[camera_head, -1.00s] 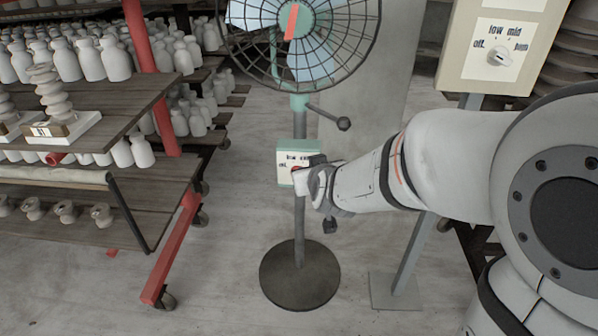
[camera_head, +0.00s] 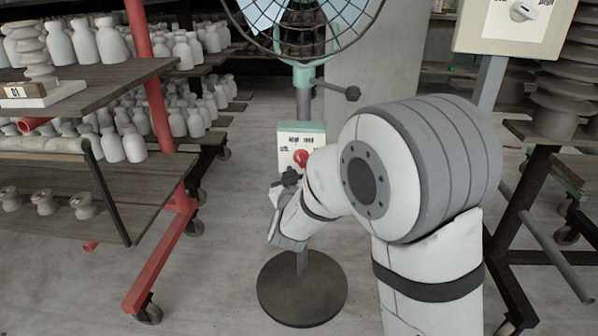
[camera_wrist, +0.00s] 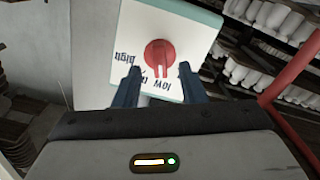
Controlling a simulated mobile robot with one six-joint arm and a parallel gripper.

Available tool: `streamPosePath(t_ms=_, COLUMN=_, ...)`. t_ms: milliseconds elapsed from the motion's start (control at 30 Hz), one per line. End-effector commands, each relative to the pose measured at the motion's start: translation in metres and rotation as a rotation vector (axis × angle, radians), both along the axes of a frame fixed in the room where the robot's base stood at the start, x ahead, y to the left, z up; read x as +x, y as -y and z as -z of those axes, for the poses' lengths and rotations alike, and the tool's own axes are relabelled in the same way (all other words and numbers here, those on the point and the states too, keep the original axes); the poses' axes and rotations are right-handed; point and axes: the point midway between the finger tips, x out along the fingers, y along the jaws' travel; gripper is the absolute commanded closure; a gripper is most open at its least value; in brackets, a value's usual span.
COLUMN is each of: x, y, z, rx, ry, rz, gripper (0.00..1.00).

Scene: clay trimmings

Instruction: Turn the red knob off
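The red knob (camera_head: 301,157) sits on the white front of a small control box (camera_head: 301,132) on the fan's pole. In the wrist view the red knob (camera_wrist: 159,53) is near the middle of the box face (camera_wrist: 188,35), whose lettering is upside down. My gripper (camera_wrist: 159,72) is open and empty, with one dark finger on each side below the knob. In the head view my gripper (camera_head: 287,180) is just below the knob, partly hidden by my arm.
The fan's cage (camera_head: 300,30) is above the box, with its round base (camera_head: 302,290) on the floor. A second control panel (camera_head: 515,25) with a white knob stands at the upper right. Shelves of pale bottles (camera_head: 80,80) stand left. Floor between shelves and fan is clear.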

Motion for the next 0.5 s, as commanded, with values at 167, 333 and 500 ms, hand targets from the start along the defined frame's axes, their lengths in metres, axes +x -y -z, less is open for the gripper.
streamPosePath(t_ms=167, x=0.021, y=0.001, z=0.002, rx=0.002, ry=0.000, rz=0.001, gripper=0.63)
streamPosePath(t_ms=333, x=0.027, y=0.001, z=0.000, rx=0.001, ry=-0.001, rz=-0.001, gripper=0.63)
streamPosePath(t_ms=500, x=0.027, y=0.001, z=0.000, rx=0.001, ry=-0.002, rz=-0.001, gripper=0.63)
